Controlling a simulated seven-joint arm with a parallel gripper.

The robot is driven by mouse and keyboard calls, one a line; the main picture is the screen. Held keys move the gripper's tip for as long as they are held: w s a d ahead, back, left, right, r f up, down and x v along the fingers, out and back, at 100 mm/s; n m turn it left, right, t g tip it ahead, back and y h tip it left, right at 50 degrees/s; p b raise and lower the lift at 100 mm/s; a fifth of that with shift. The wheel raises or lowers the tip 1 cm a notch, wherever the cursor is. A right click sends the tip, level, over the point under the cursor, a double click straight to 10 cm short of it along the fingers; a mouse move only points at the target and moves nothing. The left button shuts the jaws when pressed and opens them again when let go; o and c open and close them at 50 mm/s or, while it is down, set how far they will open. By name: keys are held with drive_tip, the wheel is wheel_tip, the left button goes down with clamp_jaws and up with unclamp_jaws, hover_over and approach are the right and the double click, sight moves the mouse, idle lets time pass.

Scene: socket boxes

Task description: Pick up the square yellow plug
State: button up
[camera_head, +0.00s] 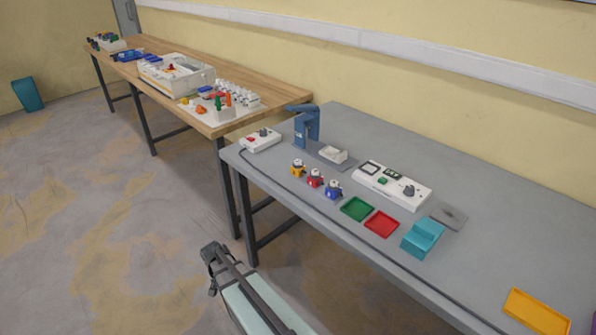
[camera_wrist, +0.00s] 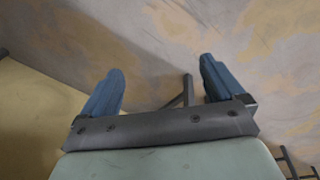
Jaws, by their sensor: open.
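A small yellow plug (camera_head: 298,168) with a dark and light top stands on the grey table, the leftmost in a short row. It is too small to tell whether it is square. A red plug (camera_head: 315,178) and a blue plug (camera_head: 333,189) stand beside it to the right. My gripper (camera_head: 212,256) is off the table's front edge, over the floor, well below and left of the plugs. In the wrist view my gripper (camera_wrist: 160,72) has its two blue fingers wide apart with nothing between them. No plug shows in that view.
The grey table (camera_head: 500,190) holds a blue press (camera_head: 308,125), a white control box (camera_head: 393,185), a green tray (camera_head: 357,208), a red tray (camera_head: 382,223), a teal block (camera_head: 422,236) and a yellow tray (camera_head: 537,312). A wooden bench (camera_head: 140,82) with boxes stands behind left.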

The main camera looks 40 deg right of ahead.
drive_tip(key=w+d+r+m+t+h, duration=0.1)
drive_tip(key=w+d+r+m+t, duration=0.15)
drive_tip(key=w+d+r, duration=0.45)
drive_tip(key=w+d+r+m+t+h, duration=0.1)
drive_tip(key=w+d+r+m, duration=0.25)
drive_tip(key=w+r, duration=0.5)
drive_tip(key=w+d+r+m+t+h, duration=0.1)
drive_tip(key=w+d+r+m, duration=0.15)
drive_tip(key=d+r, duration=0.55)
drive_tip(key=w+d+r+m+t+h, duration=0.1)
drive_tip(key=w+d+r+m, duration=0.3)
drive_tip(key=r, duration=0.8)
wheel_tip(320, 180, up, 9)
drive_tip(key=m+g+y, duration=0.5)
drive_tip(key=y, duration=0.1)
hover_over(298, 161)
wheel_tip(298, 161, down, 13)
drive_tip(key=shift+f, duration=0.1)
drive_tip(key=shift+c, duration=0.3)
